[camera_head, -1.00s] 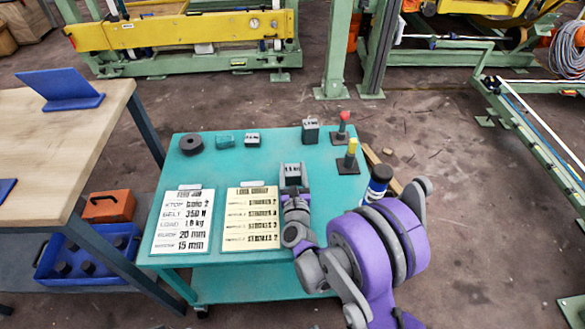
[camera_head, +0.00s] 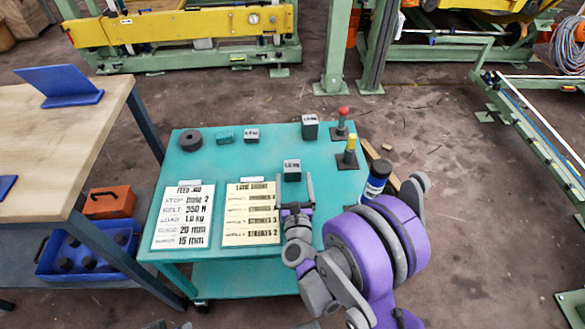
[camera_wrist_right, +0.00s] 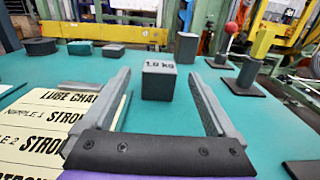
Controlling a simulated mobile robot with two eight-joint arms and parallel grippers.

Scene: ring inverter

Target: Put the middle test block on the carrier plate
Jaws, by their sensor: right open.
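The middle-sized dark test block (camera_head: 291,170), marked 1.0 kg, stands upright on the teal table. It also shows in the right wrist view (camera_wrist_right: 158,82). My right gripper (camera_head: 295,188) is open and empty just in front of it. In the wrist view, its fingers point at the block from either side, with gaps at both sides. A smaller block (camera_head: 251,135) and a larger one (camera_head: 309,127) stand farther back. I cannot tell which thing is the carrier plate. My left gripper is out of view.
A dark round ring (camera_head: 190,141) and a teal piece (camera_head: 225,136) lie at the back left. Two posts, red-topped (camera_head: 342,120) and yellow-topped (camera_head: 350,150), stand at the right edge near a dark bottle (camera_head: 376,180). Two printed sheets (camera_head: 183,216) cover the front left.

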